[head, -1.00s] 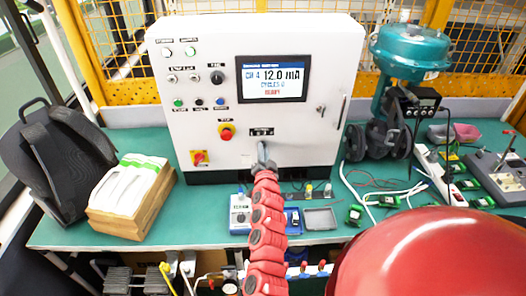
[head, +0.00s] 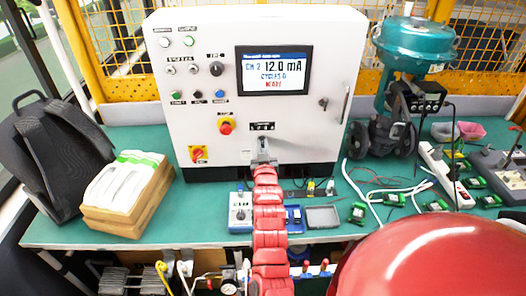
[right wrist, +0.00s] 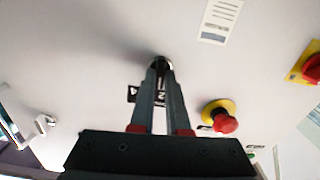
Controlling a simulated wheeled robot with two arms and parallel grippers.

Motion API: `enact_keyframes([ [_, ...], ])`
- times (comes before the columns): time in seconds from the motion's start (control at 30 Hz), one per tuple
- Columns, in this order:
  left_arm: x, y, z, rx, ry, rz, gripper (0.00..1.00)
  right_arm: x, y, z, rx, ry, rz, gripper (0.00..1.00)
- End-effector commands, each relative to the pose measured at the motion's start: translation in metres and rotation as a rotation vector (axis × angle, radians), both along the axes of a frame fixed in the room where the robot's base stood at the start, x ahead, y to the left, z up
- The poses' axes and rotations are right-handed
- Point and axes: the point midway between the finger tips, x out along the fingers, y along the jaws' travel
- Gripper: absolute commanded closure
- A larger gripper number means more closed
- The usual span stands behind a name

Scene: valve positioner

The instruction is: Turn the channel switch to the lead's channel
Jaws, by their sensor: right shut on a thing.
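The white control cabinet (head: 310,130) stands on the green bench. Its screen (head: 274,73) reads CH 2, 12.0 mA, CYCLES 0 and a red word like READY. My right gripper (head: 263,148) is at the channel switch, low in the middle of the front panel, under a small black number label (head: 262,127). In the right wrist view the gripper (right wrist: 159,75) is shut on the dark switch knob (right wrist: 161,61), and the fingers hide most of it. Thin leads (head: 375,180) lie on the bench at right; I cannot tell which channel they go to. My left gripper is not in view.
A red emergency button on a yellow base (head: 226,128) sits just left above the switch; it is close to my fingers in the right wrist view (right wrist: 222,118). A teal valve actuator (head: 412,45) stands right of the cabinet.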

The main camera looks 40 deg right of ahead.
Motion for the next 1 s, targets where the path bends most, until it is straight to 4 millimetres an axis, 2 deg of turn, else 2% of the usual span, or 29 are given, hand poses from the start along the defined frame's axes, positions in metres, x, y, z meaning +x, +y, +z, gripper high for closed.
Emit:
enact_keyframes([
  [0.03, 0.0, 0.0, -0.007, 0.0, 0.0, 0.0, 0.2, 0.0, 0.001, -0.003, -0.027, 0.014, 0.001, 1.0],
  [0.3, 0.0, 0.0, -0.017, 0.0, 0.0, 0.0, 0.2, 0.001, 0.001, -0.002, -0.117, 0.073, 0.002, 1.0],
  [0.9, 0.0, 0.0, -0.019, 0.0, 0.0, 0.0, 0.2, 0.001, 0.001, -0.001, -0.145, 0.09, 0.002, 1.0],
  [0.93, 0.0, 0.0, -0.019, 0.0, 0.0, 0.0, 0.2, 0.001, 0.001, -0.001, -0.145, 0.09, 0.001, 0.81],
  [1.0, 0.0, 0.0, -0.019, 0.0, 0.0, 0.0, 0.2, 0.001, 0.001, -0.001, -0.145, 0.09, 0.001, 0.68],
])
